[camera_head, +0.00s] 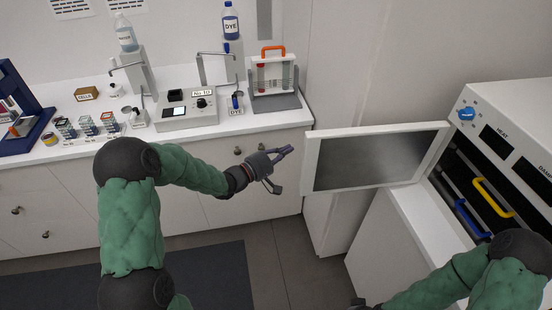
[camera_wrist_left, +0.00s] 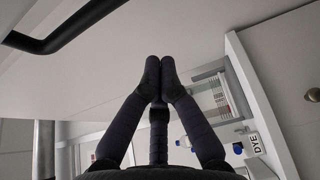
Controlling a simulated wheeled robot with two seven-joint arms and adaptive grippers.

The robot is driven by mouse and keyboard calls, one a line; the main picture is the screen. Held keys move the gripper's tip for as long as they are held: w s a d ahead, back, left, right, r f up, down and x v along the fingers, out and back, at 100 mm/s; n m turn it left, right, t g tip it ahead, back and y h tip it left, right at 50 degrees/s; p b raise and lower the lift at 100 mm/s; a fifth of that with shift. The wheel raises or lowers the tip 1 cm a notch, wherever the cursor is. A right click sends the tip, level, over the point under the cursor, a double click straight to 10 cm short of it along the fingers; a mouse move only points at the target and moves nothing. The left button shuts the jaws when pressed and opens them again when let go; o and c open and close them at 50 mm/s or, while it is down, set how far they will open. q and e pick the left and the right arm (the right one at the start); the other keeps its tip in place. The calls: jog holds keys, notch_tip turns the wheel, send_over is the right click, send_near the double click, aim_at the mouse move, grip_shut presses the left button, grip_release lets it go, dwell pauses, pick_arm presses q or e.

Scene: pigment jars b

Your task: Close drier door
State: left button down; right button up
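The drier (camera_head: 507,120) stands at the right, a white box with a blue knob and dark displays. Its door (camera_head: 368,160), white-framed with a dark panel, stands wide open to the left of the opening. My left gripper (camera_head: 283,168) is empty, left of the door's free edge and apart from it. Its thumb is spread from the two fingers, which lie close together in the left wrist view (camera_wrist_left: 160,72). A black bar handle (camera_wrist_left: 65,28) on a pale panel shows there; I cannot tell whether it is the door's. Only a dark bit of my right gripper (camera_head: 361,304) shows at the bottom edge.
Yellow (camera_head: 492,197) and blue (camera_head: 470,218) handles show inside the drier opening. A white counter (camera_head: 235,122) with bottles, jars and a rack with an orange handle (camera_head: 273,72) runs along the back left. Floor (camera_head: 300,265) is clear below the left gripper.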

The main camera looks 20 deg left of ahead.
pick_arm(q)
jog(key=shift+d+b, duration=0.85)
jog(key=shift+d, duration=1.4)
